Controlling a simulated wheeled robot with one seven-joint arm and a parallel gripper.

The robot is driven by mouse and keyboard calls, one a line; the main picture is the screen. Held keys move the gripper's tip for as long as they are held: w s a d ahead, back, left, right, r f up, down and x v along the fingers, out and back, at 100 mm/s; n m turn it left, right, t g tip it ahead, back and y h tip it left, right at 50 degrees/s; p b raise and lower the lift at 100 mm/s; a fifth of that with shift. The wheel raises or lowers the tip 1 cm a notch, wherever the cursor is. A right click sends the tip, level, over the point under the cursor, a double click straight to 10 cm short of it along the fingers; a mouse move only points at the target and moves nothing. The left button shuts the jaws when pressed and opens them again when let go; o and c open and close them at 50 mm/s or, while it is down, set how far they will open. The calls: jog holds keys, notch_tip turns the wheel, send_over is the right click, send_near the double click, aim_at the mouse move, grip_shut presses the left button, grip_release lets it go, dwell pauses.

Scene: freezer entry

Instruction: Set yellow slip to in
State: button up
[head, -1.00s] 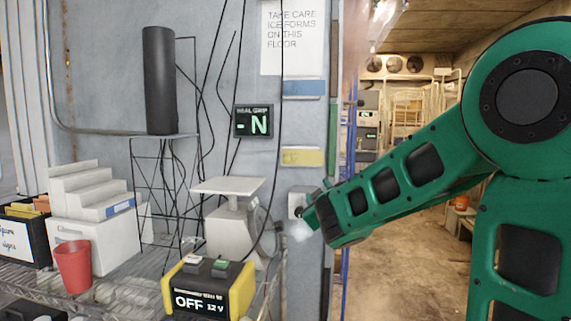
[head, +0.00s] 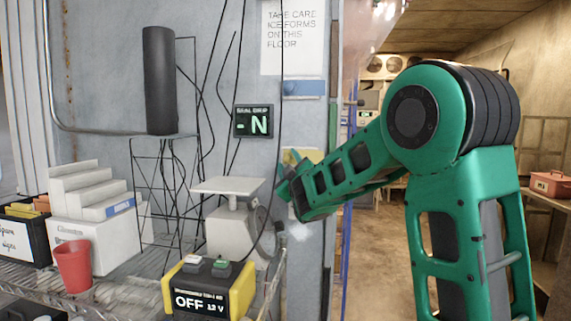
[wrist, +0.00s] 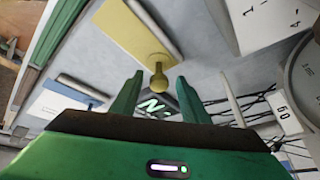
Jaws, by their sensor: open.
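The yellow slip (head: 313,155) is a flat yellow plate on the grey wall, below the blue slip (head: 303,88). My gripper partly covers it in the head view. In the wrist view the yellow slip (wrist: 130,38) carries a round yellow knob (wrist: 158,74) and lies along a grey bar. My gripper (wrist: 159,80) is open, with one green finger on each side of the knob in the picture. I cannot tell if they touch it or how deep they reach. In the head view my gripper (head: 287,175) is close to the wall.
A seal grip display (head: 253,121) reads "- N". Below are a scale (head: 228,187), a yellow-and-black box (head: 210,287) reading OFF and a red cup (head: 73,266). Black cables hang left of my gripper. The freezer doorway opens on the right.

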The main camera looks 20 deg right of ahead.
jog(key=shift+x, duration=0.85)
grip_shut()
